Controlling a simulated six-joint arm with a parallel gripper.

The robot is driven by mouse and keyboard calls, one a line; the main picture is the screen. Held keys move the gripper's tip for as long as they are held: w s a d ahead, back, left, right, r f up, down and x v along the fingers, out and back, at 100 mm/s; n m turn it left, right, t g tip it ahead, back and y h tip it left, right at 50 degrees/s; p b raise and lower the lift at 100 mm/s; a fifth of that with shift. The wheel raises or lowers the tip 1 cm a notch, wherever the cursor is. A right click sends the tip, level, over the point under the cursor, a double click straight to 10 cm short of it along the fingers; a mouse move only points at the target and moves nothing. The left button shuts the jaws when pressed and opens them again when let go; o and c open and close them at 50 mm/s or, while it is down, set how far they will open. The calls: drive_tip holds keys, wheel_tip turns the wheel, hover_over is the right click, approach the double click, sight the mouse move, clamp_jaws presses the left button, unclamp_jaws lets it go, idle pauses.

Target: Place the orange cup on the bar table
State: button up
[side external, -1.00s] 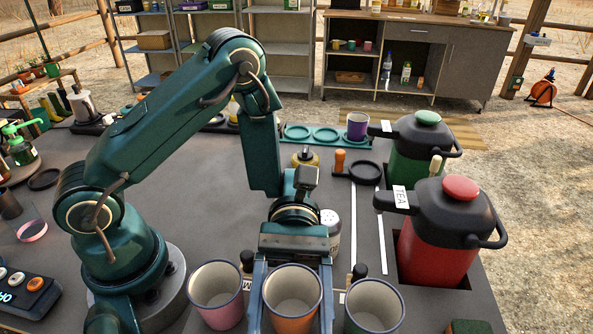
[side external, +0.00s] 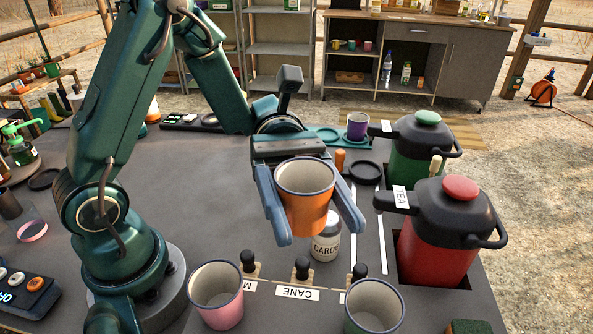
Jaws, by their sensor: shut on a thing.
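The orange cup (side external: 305,212), with a cream inside and blue-grey rim, is upright between the two blue-grey fingers of my gripper (side external: 316,226). My gripper is shut on it and holds it above the dark grey work surface (side external: 195,185). A white jar (side external: 327,246) stands behind and below the cup, partly hidden by it. A wooden counter (side external: 420,22) with a grey cabinet stands at the back; whether it or the grey surface is the bar table, I cannot tell.
A pink cup (side external: 216,312) and a green cup (side external: 374,318) stand at the front. A red urn (side external: 440,245) and a green urn (side external: 415,165) stand at the right. A purple cup (side external: 357,126) sits on a teal holder (side external: 325,137). The surface's middle left is clear.

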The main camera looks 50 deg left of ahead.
drive_tip(key=w+a+n+t+y, duration=0.1)
drive_tip(key=w+a+n+t, duration=0.45)
drive_tip(key=a+t, duration=0.35)
drive_tip(key=w+a+n+t+y, duration=0.2)
drive_tip(key=w+a+n+t, duration=0.3)
drive_tip(key=a+t, duration=0.4)
drive_tip(key=s+d+f+m+g+h, duration=0.1)
drive_tip(key=s+d+f+m+g, duration=0.2)
drive_tip(key=s+m+g, duration=0.65)
drive_tip(key=s+d+f+m+g, duration=0.35)
drive_tip(key=s+g, duration=0.25)
drive_tip(key=g, duration=0.7)
drive_tip(key=s+a+f+m+g+y, duration=0.1)
drive_tip(key=s+a+m+g+y, duration=0.15)
drive_tip(key=a+m+y, duration=2.15)
drive_tip(key=w+a+f+m+t+y, duration=0.2)
drive_tip(key=w+m+t+y, duration=0.3)
drive_tip(key=t, duration=0.4)
drive_tip(key=w+a+f+m+t+y, duration=0.2)
drive_tip(key=w+m+t+y, duration=0.1)
drive_tip(key=w+t, duration=0.4)
drive_tip(key=shift+t, duration=0.7)
drive_tip(key=shift+s+d+f, duration=0.1)
drive_tip(key=shift+s+f, duration=0.1)
drive_tip(key=shift+f, duration=0.9)
drive_tip(key=shift+s+d+f, duration=0.1)
drive_tip(key=shift+s+f, duration=0.05)
drive_tip(key=shift+f, duration=1)
drive_tip(key=shift+s+f, duration=0.2)
drive_tip(key=shift+f, duration=0.9)
